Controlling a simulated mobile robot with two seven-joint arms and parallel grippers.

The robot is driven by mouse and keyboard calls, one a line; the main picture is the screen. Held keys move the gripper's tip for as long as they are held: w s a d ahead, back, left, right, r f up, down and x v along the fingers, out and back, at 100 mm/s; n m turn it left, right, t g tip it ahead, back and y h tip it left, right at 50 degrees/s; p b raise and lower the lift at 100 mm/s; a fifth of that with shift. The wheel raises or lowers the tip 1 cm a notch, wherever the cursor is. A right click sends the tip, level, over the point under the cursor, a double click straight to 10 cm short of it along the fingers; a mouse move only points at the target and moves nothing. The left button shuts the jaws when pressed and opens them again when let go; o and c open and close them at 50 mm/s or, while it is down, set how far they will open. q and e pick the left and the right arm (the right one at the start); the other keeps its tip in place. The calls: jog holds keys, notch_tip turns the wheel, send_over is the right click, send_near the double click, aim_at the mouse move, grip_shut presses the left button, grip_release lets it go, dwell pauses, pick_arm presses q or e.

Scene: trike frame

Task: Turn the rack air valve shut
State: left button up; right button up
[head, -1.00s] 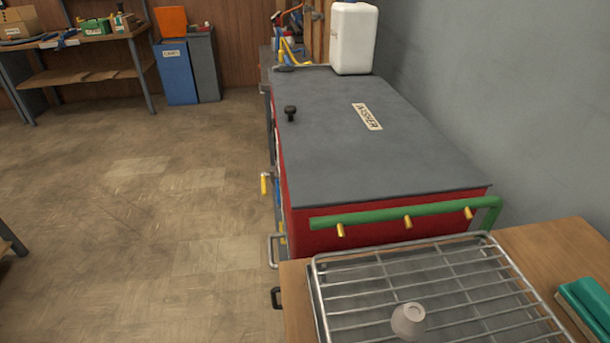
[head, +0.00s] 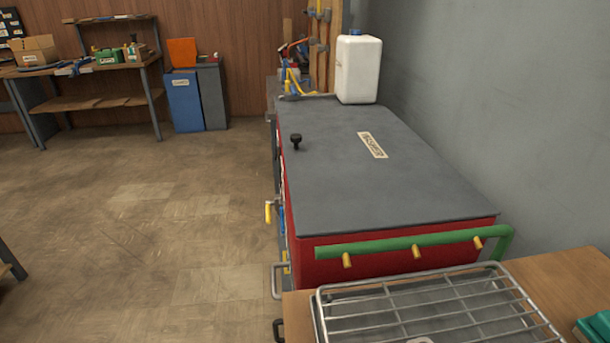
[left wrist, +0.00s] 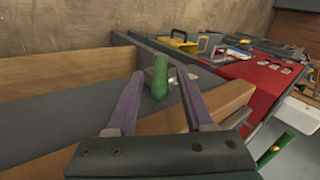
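In the left wrist view my left gripper (left wrist: 158,78) has two purple fingers spread apart. A short green rounded piece (left wrist: 160,78) with a grey part beside it shows between the fingertips; I cannot tell whether it is the valve's handle or whether a finger touches it. In the head view a green pipe (head: 400,243) with brass stubs runs along the near end of the red cabinet. A yellow lever-like piece (head: 268,212) sits at the cabinet's left side; I cannot tell what it belongs to. Neither gripper shows in the head view, and my right gripper is in no view.
The red cabinet has a grey lid (head: 370,190) with a black knob (head: 296,140). A white canister (head: 358,70) stands at its far end. A wire rack (head: 430,305) lies on the wooden bench (head: 575,280) in front. The floor (head: 140,230) at left is clear.

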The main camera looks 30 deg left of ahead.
pick_arm(q)
jog(key=shift+r, duration=0.1)
jog(key=shift+s+d+r, duration=0.15)
jog(key=shift+r, duration=0.2)
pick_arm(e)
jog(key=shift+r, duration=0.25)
pick_arm(q)
jog(key=p+v, duration=0.3)
jog(key=v, duration=0.6)
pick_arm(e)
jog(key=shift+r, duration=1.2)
pick_arm(q)
jog(key=shift+f, duration=0.1)
